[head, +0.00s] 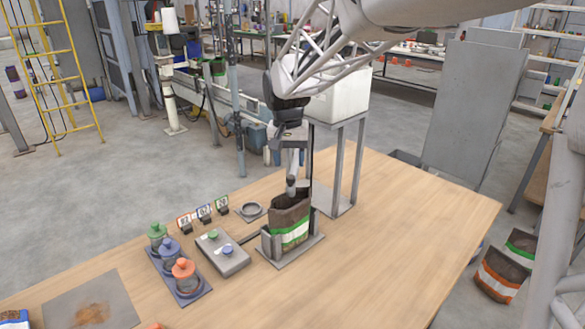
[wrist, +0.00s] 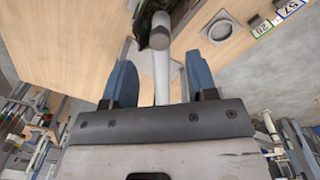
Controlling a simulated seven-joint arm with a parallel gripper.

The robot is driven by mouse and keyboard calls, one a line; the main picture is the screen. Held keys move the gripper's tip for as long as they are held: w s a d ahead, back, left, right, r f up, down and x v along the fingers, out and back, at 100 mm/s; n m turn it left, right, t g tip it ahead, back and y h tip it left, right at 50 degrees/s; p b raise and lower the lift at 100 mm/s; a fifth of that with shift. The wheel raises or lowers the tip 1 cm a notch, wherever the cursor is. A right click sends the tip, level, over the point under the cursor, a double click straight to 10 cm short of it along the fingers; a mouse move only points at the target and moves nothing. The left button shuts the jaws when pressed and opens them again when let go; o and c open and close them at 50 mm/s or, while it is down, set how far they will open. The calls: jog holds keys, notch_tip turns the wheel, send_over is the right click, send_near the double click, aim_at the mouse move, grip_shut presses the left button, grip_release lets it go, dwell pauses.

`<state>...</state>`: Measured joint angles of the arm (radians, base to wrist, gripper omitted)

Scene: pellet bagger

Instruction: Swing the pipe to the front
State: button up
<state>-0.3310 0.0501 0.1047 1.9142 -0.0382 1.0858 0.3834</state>
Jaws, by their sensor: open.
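The pale grey pipe (head: 292,172) hangs below the white hopper box (head: 338,101), its lower end over the open top of a bag (head: 290,220). The bag is dark brown with a green and white band and stands upright in a grey metal holder (head: 270,244). My gripper (head: 291,143) is at the pipe's upper part, beside the hopper's stand. In the wrist view the blue fingers are apart, with the pipe (wrist: 161,72) running between them. I cannot tell if either finger touches it. My gripper hides part of the pipe's top in the head view.
The hopper's grey stand (head: 337,170) rises right behind the pipe. The table's right side is clear.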

aim_at(290, 176)
jog(key=shift+f, duration=2.5)
grip_shut()
